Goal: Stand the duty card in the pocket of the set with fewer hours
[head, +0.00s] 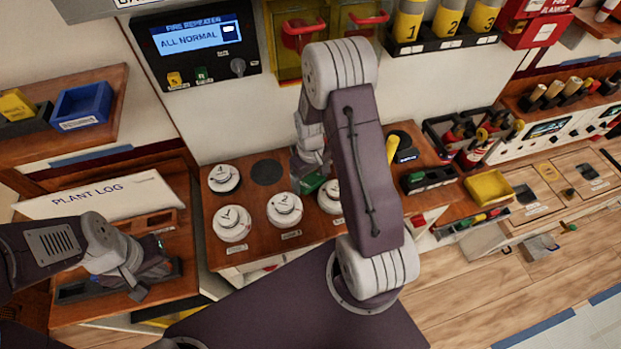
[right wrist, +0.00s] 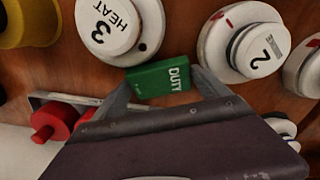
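The green duty card (right wrist: 160,78), with white "DUTY" lettering, sits between the fingertips of my right gripper (right wrist: 162,85). Both fingers appear to touch its side edges. In the head view the card (head: 312,183) is a small green patch below the right gripper (head: 311,165), over the wooden bench and partly hidden by my arm. My left gripper (head: 148,272) is at the left, over the desk with the plant log (head: 105,193); its finger gap is unclear. I cannot make out any hours or a card pocket.
White round detectors stand around the card, including one marked 3 HEAT (right wrist: 120,28) and one marked 2 (right wrist: 260,50). The bench (head: 262,200) has a dark round spot at its back. A black tray (head: 428,180) and a yellow bin (head: 488,187) are at the right.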

